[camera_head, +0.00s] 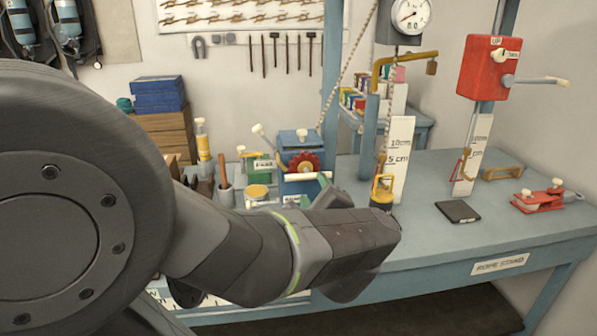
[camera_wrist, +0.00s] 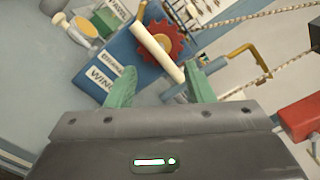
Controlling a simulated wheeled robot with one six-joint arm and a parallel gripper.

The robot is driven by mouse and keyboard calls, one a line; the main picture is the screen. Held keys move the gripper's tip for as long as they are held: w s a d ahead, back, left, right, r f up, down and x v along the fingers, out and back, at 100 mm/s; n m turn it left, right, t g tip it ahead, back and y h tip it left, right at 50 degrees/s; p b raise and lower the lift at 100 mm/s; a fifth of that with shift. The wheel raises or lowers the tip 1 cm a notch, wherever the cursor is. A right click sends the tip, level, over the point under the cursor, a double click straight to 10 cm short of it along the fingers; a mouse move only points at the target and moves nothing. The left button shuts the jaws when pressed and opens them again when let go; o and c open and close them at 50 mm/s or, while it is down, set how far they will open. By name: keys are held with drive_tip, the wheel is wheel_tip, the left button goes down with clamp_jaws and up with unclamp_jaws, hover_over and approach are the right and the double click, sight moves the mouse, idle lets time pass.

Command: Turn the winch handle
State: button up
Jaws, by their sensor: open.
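The winch is a blue box (camera_head: 298,143) with a red toothed wheel (camera_head: 305,161) on its front and a white bar handle (camera_head: 308,177) across it. In the wrist view the winch box (camera_wrist: 120,62) carries a partly readable WIN label, the red wheel (camera_wrist: 165,42) and the slanting white handle (camera_wrist: 155,48). My gripper (camera_head: 316,190) is at the front of the winch. Its green fingers (camera_wrist: 160,80) are open and apart, with the handle's lower end near the right finger. Whether that finger touches the handle cannot be told. My arm hides part of the bench in the head view.
To the right are a blue post with a yellow arm (camera_head: 405,56), a hanging yellow-black weight (camera_head: 382,190) and a red lever box (camera_head: 487,68).

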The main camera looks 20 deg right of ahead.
sight(309, 178)
drive_tip(key=x, duration=0.8)
drive_tip(key=shift+w+p, duration=0.2)
drive_tip(key=shift+p, duration=0.15)
drive_tip(key=shift+c, duration=0.2)
drive_tip(key=c, duration=0.9)
drive_tip(key=shift+m, duration=0.6)
drive_tip(key=o, duration=0.9)
drive_tip(key=shift+o, duration=0.2)
drive_tip(key=b+v, duration=0.1)
drive_tip(key=v, duration=1.2)
drive_tip(key=shift+s, duration=0.45)
